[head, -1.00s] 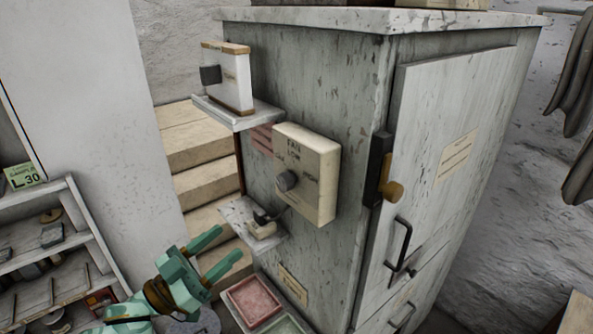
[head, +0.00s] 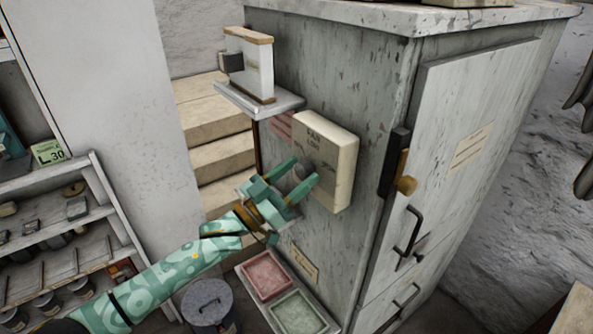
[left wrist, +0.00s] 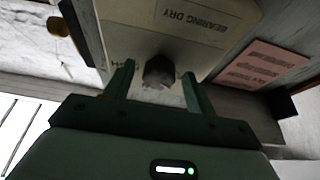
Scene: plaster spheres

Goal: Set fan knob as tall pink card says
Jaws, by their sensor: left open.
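The cream fan box (head: 338,150) is on the side of the grey cabinet, with "FAN" and "LOW" printed on its face. Its round grey knob (head: 303,170) sits between the fingers of my open left gripper (head: 301,173). In the left wrist view the dark knob (left wrist: 159,71) shows between the two fingertips (left wrist: 160,85); I cannot tell whether they touch it. A pink card (head: 281,125) is partly hidden behind the fan box. It also shows in the left wrist view (left wrist: 262,65), its lines too small to read. My right gripper is out of view.
A small shelf (head: 283,104) with a white box (head: 250,65) juts out above left of the fan box. Below are pink (head: 267,274) and green (head: 298,313) trays and a lidded bin (head: 208,303). Cabinet handles (head: 411,236) project at right.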

